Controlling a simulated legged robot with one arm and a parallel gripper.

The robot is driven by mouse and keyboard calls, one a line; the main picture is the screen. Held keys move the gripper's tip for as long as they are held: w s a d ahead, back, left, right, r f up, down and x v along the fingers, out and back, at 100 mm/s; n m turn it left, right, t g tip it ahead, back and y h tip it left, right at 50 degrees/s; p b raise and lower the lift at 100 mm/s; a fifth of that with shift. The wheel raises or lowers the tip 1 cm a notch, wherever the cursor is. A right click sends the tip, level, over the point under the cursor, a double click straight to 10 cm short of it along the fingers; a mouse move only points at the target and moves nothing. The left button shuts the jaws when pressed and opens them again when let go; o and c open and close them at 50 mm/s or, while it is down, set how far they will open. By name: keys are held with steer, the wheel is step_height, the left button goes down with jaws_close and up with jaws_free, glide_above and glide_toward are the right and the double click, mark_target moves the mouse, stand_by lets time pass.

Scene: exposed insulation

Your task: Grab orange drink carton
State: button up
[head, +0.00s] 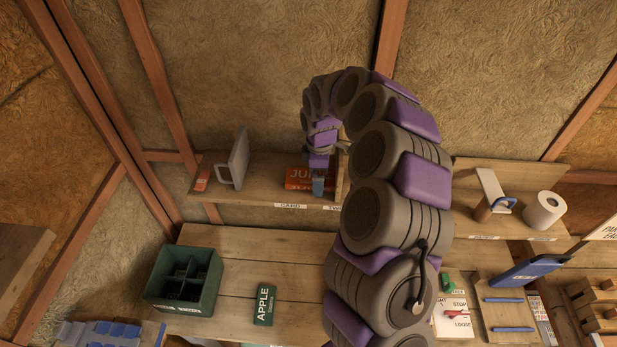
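An orange-red drink carton (298,184) with large dark lettering lies on the upper wooden shelf, near the shelf's right end. My gripper (318,190) is at the end of my curved purple and grey arm, pointing down at the right part of the carton. The gripper covers some of the carton's lettering and front. I cannot tell whether the fingers touch the carton or stand just in front of it. The finger gap is too small to make out.
On the same shelf, a grey panel-like object (239,158) stands left, beside a small orange item (202,180). Below are a green divided box (184,279) and a green "APPLE" carton (265,305). A white roll (544,210) sits on the right shelf (470,222).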

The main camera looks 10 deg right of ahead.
steer(key=shift+r, duration=0.1)
steer(key=shift+c, duration=0.4)
steer(key=shift+d, duration=0.5)
steer(key=c, duration=0.4)
steer(key=shift+d, duration=0.1)
steer(key=c, duration=0.3)
steer(key=shift+a, duration=0.25)
steer(key=c, duration=0.3)
steer(key=shift+a, duration=0.2)
steer(key=shift+c, duration=0.2)
